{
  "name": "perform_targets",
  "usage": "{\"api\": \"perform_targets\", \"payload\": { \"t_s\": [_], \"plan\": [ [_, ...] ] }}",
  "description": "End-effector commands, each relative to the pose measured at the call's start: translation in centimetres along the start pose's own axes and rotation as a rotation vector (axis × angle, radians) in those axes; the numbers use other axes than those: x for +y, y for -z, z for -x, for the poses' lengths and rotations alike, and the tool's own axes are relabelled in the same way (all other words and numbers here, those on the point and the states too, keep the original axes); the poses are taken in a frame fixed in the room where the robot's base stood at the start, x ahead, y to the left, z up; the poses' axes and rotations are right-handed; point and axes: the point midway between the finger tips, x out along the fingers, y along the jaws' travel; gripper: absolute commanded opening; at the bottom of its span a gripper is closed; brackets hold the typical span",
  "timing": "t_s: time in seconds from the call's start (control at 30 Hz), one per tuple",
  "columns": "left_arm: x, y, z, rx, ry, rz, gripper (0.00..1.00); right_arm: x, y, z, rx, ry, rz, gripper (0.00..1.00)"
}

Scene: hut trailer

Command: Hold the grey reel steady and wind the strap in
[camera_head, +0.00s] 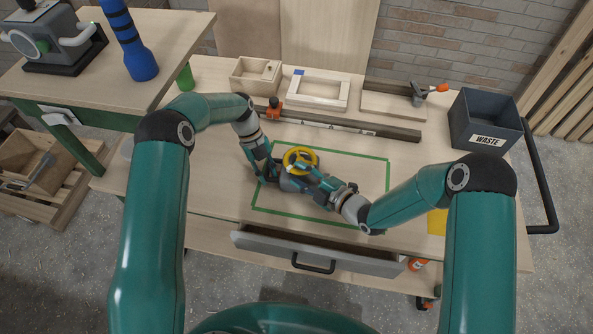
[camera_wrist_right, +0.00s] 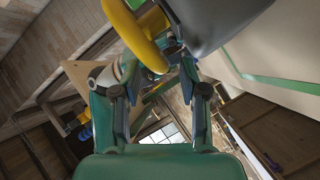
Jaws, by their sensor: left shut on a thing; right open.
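The grey reel (camera_head: 291,184) sits inside the green taped outline on the workbench, partly hidden by both grippers. A yellow ring (camera_head: 300,151) is at its top. My left gripper (camera_head: 270,177) is shut on the reel from its left side. My right gripper (camera_head: 312,176) is open at the right of the reel, close to the ring. In the right wrist view the yellow ring (camera_wrist_right: 138,32) and the grey body (camera_wrist_right: 210,18) are just beyond the open fingers (camera_wrist_right: 156,72). Contact there cannot be told. I cannot make out a loose strap.
The workbench (camera_head: 410,190) has free room around the green tape (camera_head: 387,178). A long grey bar (camera_head: 350,129), a white frame (camera_head: 318,91) and a wooden box (camera_head: 256,77) lie behind. A waste bin (camera_head: 487,122) stands right. A drawer (camera_head: 318,256) is open in front.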

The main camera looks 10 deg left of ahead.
Motion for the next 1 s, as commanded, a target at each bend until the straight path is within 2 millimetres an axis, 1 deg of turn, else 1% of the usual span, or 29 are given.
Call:
{"api": "perform_targets", "payload": {
  "t_s": [0.03,0.1,0.2,0.5,0.57,0.7,0.77,1.0],
  "plan": [
    [0.0,0.0,0.1,-0.002,0.001,0.000,0.00,0.0,0.0,-0.7,0.001,0.000,0.001,0.43],
    [0.0,0.0,0.1,-0.002,0.001,0.000,0.00,0.0,0.0,-1.3,0.000,0.001,0.000,0.43],
    [0.0,0.0,0.1,-0.002,0.001,0.000,0.00,0.0,0.0,-1.9,0.000,0.001,0.000,0.43],
    [0.0,0.0,0.1,-0.002,0.002,0.000,0.00,0.0,0.0,-2.0,-0.001,0.000,0.000,0.43],
    [0.0,0.0,0.1,-0.002,0.002,0.000,0.00,0.0,0.0,-2.0,-0.001,0.000,0.000,0.33],
    [0.0,0.0,0.1,-0.001,0.002,0.000,0.00,0.0,0.0,-2.0,-0.001,0.000,0.000,0.10],
    [0.0,0.0,0.1,-0.001,0.002,0.000,0.00,0.0,0.0,-2.0,-0.001,0.000,-0.001,0.00],
    [0.0,0.0,0.1,-0.001,0.002,0.000,0.00,-0.1,0.1,-2.1,-0.008,-0.004,-0.005,0.00]
  ]
}}
